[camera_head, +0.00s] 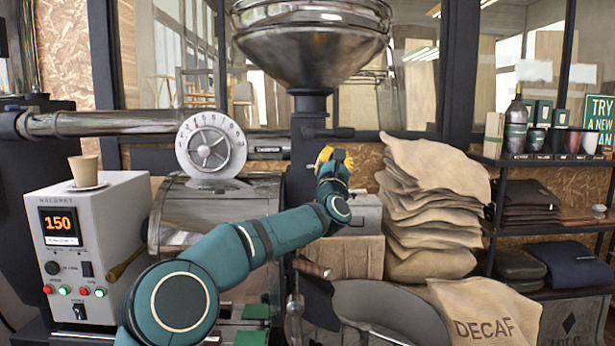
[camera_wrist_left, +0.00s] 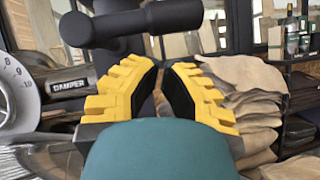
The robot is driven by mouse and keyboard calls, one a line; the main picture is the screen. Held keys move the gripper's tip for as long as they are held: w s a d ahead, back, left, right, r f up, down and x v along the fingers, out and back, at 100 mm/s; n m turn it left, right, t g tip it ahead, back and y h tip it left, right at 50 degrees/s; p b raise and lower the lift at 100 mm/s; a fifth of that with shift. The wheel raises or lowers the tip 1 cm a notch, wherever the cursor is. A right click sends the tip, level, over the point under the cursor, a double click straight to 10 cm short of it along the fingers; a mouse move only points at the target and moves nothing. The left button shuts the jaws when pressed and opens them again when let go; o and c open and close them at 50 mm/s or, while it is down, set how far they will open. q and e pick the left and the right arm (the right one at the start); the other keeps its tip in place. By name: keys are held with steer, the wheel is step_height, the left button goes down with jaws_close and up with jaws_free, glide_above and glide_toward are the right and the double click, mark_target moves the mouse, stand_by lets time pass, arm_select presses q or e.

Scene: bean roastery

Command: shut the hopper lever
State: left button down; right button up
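The steel hopper (camera_head: 312,45) stands at the top centre of the head view, on a dark neck. A short dark lever (camera_head: 338,132) sticks out to the right below it. In the wrist view a dark bar with a rounded left end (camera_wrist_left: 125,24), apparently this lever, crosses above the fingertips. My left gripper (camera_head: 328,155) is just below the lever in the head view. In the wrist view its yellow, dark-padded fingers (camera_wrist_left: 162,68) stand apart with a narrow gap and nothing visibly held. I cannot tell whether they touch the lever. My right gripper is out of view.
The damper dial (camera_head: 211,146) and roaster drum (camera_head: 195,215) are to the left, near a control box (camera_head: 105,260) with a cup (camera_head: 84,170) on top. Stacked sacks (camera_head: 435,205) stand close on the right. A shelf (camera_head: 545,160) is farther right.

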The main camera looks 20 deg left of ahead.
arm_select(q)
steer(key=shift+w+d+r+n+y+b, duration=0.25)
steer(key=shift+d+r+n, duration=0.1)
steer(key=shift+r, duration=0.15)
steer(key=shift+w+d+r+n+y+b, duration=0.25)
steer(key=shift+d+r, duration=0.1)
steer(key=shift+r, duration=0.15)
steer(key=shift+s, duration=0.1)
